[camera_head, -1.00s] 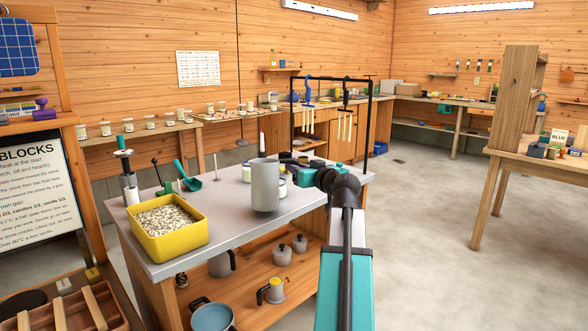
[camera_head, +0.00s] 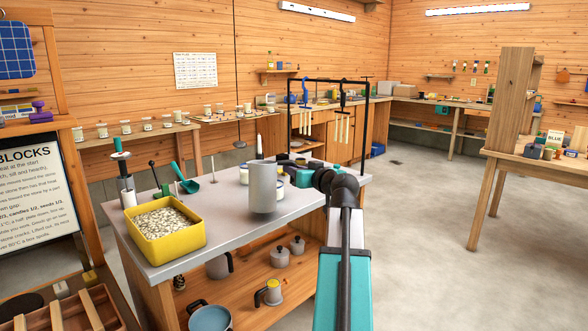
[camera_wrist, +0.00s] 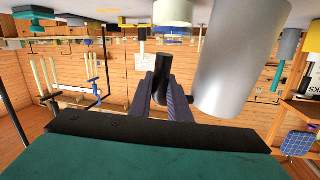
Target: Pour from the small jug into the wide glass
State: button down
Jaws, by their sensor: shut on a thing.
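The small jug (camera_head: 263,187) is a plain grey cylinder, upright above the right part of the grey bench top (camera_head: 222,212). My gripper (camera_wrist: 165,95) is shut on its black handle (camera_wrist: 163,68); the grey body (camera_wrist: 240,60) stands beside the fingers in the upside-down wrist view. In the head view the jug hides part of what is behind it. A pale, low glass jar (camera_head: 280,190) shows at its right edge and another (camera_head: 244,175) at its left. I cannot tell which is the wide glass. The jug's contents are not visible.
A yellow tub (camera_head: 163,236) of pale pellets stands at the bench's left front. A teal scoop (camera_head: 191,185) and a plunger-like tool (camera_head: 124,178) are behind it. A black rack (camera_head: 324,120) with hanging candles rises behind the bench. The front middle of the bench is clear.

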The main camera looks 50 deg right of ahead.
jog(key=shift+w+d+f+m+g+y+p, duration=0.25)
jog(key=shift+m+g+p, duration=0.2)
jog(key=shift+p, duration=1.35)
jog(key=shift+w+d+f+m+g+y+p, duration=0.1)
jog(key=shift+d+m+g+y+p, duration=0.25)
jog(key=shift+p, duration=1.45)
jog(key=shift+w+d+f+m+g+y+p, duration=0.2)
jog(key=shift+f+m+g+y+p, duration=0.2)
jog(key=shift+p, duration=1.1)
jog(key=shift+w+d+f+m+g+y+p, duration=0.15)
jog(key=shift+f+m+g+y+p, duration=0.25)
jog(key=shift+p, duration=1.05)
jog(key=shift+s+f+m+g+y+p, duration=0.1)
jog(key=shift+f+m+g+y+p, duration=0.5)
jog(key=shift+p, duration=1.35)
jog(key=shift+s+a+f+g+y+p, duration=0.15)
jog(key=shift+f+g+y+p, duration=0.45)
jog(key=shift+f+p, duration=0.85)
